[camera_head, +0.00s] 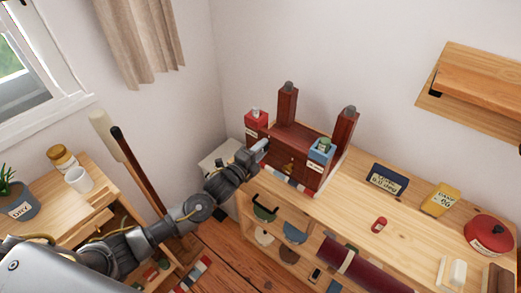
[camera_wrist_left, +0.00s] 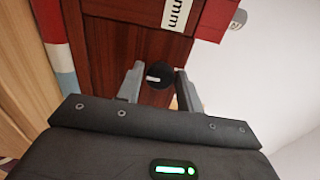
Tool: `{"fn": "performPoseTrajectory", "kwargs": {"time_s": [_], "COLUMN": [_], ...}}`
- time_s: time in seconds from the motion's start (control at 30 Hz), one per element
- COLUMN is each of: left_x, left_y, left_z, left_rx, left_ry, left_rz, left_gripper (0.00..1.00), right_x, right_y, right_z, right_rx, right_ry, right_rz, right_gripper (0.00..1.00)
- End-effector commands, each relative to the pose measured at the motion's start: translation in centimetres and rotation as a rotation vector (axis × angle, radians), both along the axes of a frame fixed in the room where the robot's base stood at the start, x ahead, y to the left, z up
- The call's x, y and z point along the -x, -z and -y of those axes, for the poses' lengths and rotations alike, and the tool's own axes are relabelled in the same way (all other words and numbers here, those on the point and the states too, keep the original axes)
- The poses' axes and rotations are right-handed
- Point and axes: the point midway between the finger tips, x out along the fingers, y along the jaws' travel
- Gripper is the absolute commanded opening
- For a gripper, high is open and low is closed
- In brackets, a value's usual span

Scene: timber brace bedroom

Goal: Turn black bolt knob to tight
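The black bolt knob (camera_wrist_left: 159,75) is a round knob with a white pointer mark, set on a dark red-brown wooden panel (camera_wrist_left: 118,50). The mark lies nearly level across the knob in the left wrist view. My left gripper (camera_wrist_left: 160,82) has one finger on each side of the knob, with a narrow gap visible on both sides. In the head view my left gripper (camera_head: 262,150) is at the left side of the red-brown wooden piece (camera_head: 293,140) and hides the knob there. My right gripper is in neither view.
The wooden piece stands on a pale wooden shelf unit (camera_head: 345,198) in the corner. A white-headed pole (camera_head: 130,160) leans left of my arm.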

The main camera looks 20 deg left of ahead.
Motion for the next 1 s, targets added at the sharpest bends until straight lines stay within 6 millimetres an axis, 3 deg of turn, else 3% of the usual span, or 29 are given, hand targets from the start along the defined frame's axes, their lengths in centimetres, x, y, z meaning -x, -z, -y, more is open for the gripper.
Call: {"fn": "performPoseTrajectory", "kwargs": {"time_s": [0.1, 0.47, 1.0], "left_x": [0.0, 0.6, 9.1], "left_y": [0.0, 0.2, 0.2], "left_z": [0.0, -0.3, -3.6], "left_rx": [0.001, 0.0, 0.001], "left_ry": [0.0, -0.002, 0.0], "left_rz": [0.0, -0.002, -0.001], "left_gripper": [0.52, 0.52, 0.52], "right_x": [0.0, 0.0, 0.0], "right_y": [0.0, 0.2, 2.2], "right_z": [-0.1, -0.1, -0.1], "right_rx": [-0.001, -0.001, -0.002], "right_ry": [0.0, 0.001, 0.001], "right_rz": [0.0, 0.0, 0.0], "right_gripper": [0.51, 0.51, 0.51]}}
